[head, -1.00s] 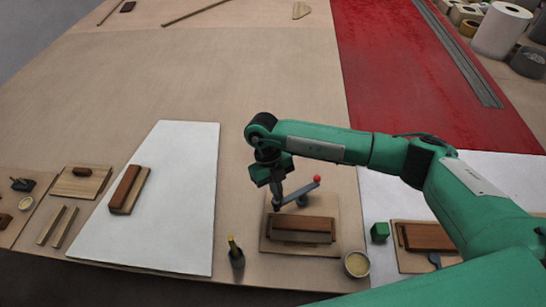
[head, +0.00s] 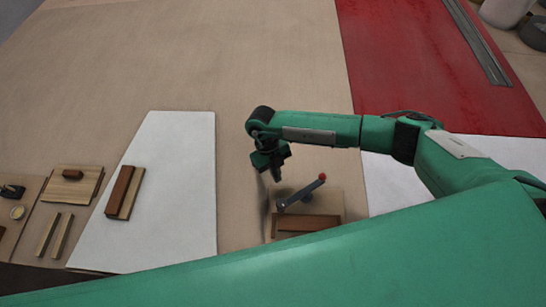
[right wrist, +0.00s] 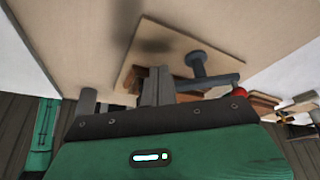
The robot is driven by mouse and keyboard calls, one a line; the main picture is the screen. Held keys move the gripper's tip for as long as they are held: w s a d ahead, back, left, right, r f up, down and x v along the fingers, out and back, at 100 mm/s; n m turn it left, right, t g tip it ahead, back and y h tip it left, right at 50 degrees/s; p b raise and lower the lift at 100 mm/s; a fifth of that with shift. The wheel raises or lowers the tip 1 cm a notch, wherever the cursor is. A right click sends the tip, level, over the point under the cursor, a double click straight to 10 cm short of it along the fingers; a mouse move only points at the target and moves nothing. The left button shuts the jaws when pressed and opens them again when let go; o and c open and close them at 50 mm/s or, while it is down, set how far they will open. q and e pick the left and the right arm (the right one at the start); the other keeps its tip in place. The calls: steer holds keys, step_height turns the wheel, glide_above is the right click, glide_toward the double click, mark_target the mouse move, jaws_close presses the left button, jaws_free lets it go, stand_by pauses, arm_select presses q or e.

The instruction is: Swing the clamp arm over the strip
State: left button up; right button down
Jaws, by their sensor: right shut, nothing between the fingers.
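The clamp arm (head: 303,193) is a grey bar with a red knob (head: 322,177) at its end. It slants up and right from its pivot, beyond the brown wooden strip (head: 310,222) and not across it. The strip lies on a tan board (head: 335,200), and its near side is hidden by my green arm. My right gripper (head: 276,178) is shut and empty above and just left of the clamp arm. In the right wrist view, the grey clamp arm (right wrist: 213,81), its round post (right wrist: 197,65) and the red knob (right wrist: 240,91) show beside the gripper's fingers (right wrist: 155,90). My left gripper is out of view.
A white panel (head: 170,190) holding a brown wooden block (head: 120,190) lies at left. Wooden pieces (head: 72,185) and small items lie farther left. A red panel (head: 420,70) lies at the far right. The bench beyond the clamp is clear.

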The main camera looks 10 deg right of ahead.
mark_target(302, 191)
steer(key=shift+p+x, duration=0.3)
steer(key=shift+x, duration=0.65)
steer(key=shift+s+d+r+p, duration=0.2)
steer(key=shift+s+p, duration=0.2)
steer(key=shift+s, duration=0.2)
steer(key=shift+s+d+r+p, duration=0.15)
steer(key=shift+s+p, duration=0.25)
steer(key=shift+s, duration=0.2)
steer(key=shift+s+d+f+p, duration=0.15)
steer(key=shift+s+p, duration=0.1)
steer(key=shift+s, duration=0.1)
steer(key=shift+s+d+f+p, duration=0.1)
steer(key=shift+s+d+p, duration=0.1)
steer(key=shift+s, duration=0.15)
steer(key=shift+a, duration=0.1)
